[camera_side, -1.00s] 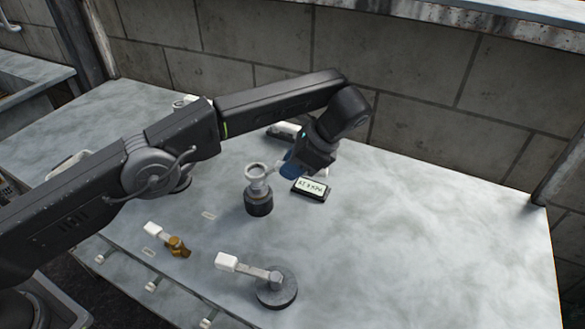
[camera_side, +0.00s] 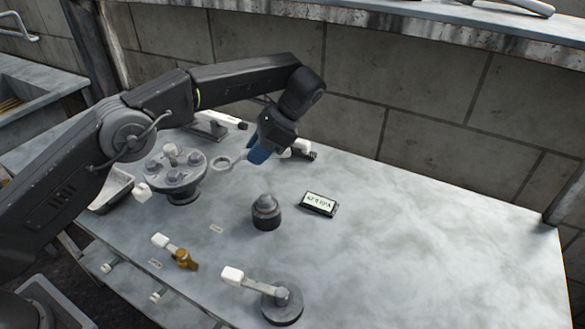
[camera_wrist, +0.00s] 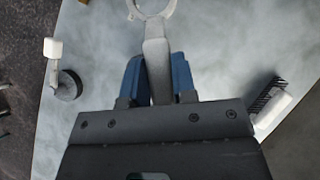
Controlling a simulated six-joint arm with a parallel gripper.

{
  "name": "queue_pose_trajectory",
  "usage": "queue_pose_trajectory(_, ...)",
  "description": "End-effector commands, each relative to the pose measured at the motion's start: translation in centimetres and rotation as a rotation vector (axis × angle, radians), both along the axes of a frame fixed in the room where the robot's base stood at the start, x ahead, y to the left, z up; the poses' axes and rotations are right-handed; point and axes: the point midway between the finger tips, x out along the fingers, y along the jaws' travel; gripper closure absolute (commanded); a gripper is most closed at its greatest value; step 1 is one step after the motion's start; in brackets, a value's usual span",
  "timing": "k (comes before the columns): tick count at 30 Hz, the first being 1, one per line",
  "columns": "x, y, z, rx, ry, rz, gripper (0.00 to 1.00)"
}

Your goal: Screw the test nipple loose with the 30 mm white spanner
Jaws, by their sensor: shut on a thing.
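My gripper (camera_side: 256,154) has blue fingers and is shut on the handle of a pale ring spanner (camera_side: 222,163). In the wrist view the spanner handle (camera_wrist: 156,68) runs between the two fingers (camera_wrist: 158,80), and its ring is cut off by the top edge. The ring hangs in the air just right of a round grey flange with several bolts (camera_side: 178,176), apart from it as far as I can tell. A grey dome-topped fitting on a dark round base (camera_side: 266,211), perhaps the test nipple, stands upright on the table with nothing on it. No size mark is readable on the spanner.
A small display (camera_side: 319,204) lies right of the fitting. A white-handled brush (camera_side: 300,149) lies behind my gripper. In front are a white-ended brass part (camera_side: 178,252) and a white-ended lever on a grey disc (camera_side: 282,305). The table's right side is clear.

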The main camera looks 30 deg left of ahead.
Motion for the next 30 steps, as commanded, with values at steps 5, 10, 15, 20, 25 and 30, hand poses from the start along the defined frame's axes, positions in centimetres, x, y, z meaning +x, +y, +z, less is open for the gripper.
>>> queue_pose_trajectory(5, -1.4, 6.9, 1.0, 0.012, 0.014, 0.244, 1.00)
queue_pose_trajectory(10, -3.1, 11.8, 1.6, 0.023, 0.030, 0.486, 1.00)
queue_pose_trajectory(15, -3.4, 15.7, 2.4, 0.026, 0.051, 0.812, 1.00)
queue_pose_trajectory(20, -2.8, 18.4, 2.9, 0.012, 0.054, 1.136, 1.00)
queue_pose_trajectory(25, -1.2, 21.6, 3.2, -0.004, 0.069, 1.488, 1.00)
queue_pose_trajectory(30, 0.3, 24.7, 3.1, -0.009, 0.095, 1.753, 1.00)
